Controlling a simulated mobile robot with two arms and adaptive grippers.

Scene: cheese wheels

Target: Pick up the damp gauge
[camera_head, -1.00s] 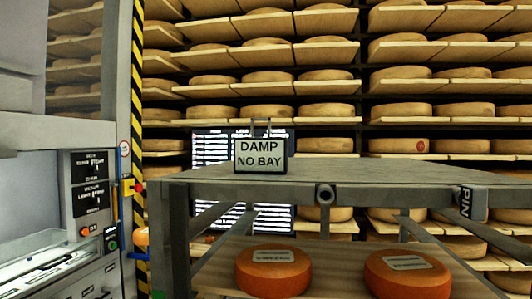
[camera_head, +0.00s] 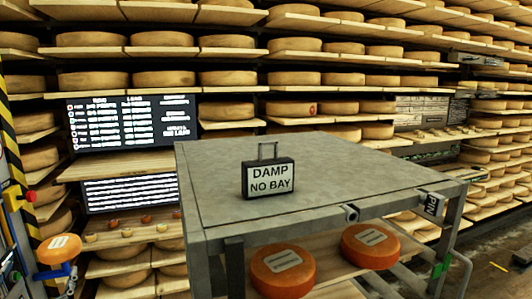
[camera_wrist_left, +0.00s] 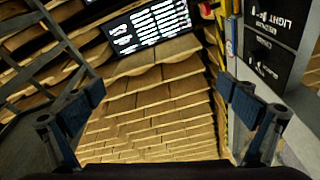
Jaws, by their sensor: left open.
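I cannot make out the left gripper in the head view. My right gripper is in neither view.
Two orange cheese wheels (camera_head: 283,271) lie on the cart's lower shelf. A yellow-black striped post (camera_head: 18,160) and another orange wheel (camera_head: 58,249) on a blue holder are at left. Shelves of cheese (camera_head: 165,78) and a dark text board (camera_head: 132,121) stand behind. The cart top around the gauge is clear.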

